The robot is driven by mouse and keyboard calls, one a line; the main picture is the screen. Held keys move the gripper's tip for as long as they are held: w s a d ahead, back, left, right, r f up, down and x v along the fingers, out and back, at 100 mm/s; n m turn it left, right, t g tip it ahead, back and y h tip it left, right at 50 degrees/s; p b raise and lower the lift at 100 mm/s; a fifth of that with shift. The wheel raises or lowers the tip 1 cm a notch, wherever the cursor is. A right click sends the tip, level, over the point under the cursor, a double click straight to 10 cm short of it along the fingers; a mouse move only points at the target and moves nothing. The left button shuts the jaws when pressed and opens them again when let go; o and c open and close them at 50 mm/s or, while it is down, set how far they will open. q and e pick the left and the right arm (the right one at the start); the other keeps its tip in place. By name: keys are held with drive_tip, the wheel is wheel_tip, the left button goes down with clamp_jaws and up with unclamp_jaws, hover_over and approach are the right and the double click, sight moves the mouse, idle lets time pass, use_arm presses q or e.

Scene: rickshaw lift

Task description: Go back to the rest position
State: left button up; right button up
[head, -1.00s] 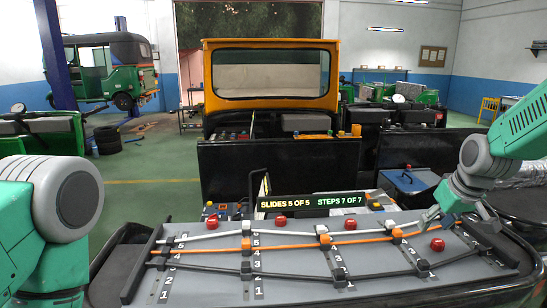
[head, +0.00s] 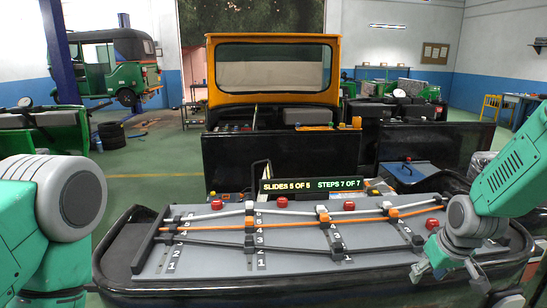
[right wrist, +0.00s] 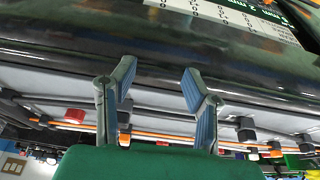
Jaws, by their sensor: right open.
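My right gripper (head: 450,274) is open and empty, low at the right, in front of the slider panel's near right edge. In the right wrist view its two blue-padded fingers (right wrist: 158,72) stand apart with nothing between them. The grey slider panel (head: 205,262) has numbered tracks, black, orange and white rods, and small slider blocks. The display (head: 314,186) behind it reads "SLIDES 5 OF 5" and "STEPS 7 OF 7". My left arm shows at the left edge of the head view, but its gripper is out of the picture.
A black curved rim (head: 300,294) surrounds the panel. Behind is a yellow-framed rickshaw cab (head: 272,72); a green rickshaw (head: 112,68) is raised at the back left. Green floor (head: 160,190) is open at the left.

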drive_tip(key=s+a+f+g+b, duration=0.1)
drive_tip(key=s+a+f+b, duration=0.15)
drive_tip(key=s+f, duration=0.8)
drive_tip(key=s+a+f+g+b, duration=0.15)
drive_tip(key=s+f+b, duration=0.4)
drive_tip(key=f, duration=0.75)
drive_tip(key=s+a+f+b, duration=0.1)
drive_tip(key=s+f, duration=0.2)
drive_tip(key=s, duration=0.6)
drive_tip(key=s+a+f+b, duration=0.2)
drive_tip(key=s+f, duration=0.2)
drive_tip(key=s, duration=0.5)
drive_tip(key=shift+s+f+g, duration=0.25)
drive_tip(key=shift+s+g, duration=0.05)
drive_tip(key=shift+g, duration=0.05)
drive_tip(key=shift+w, duration=0.15)
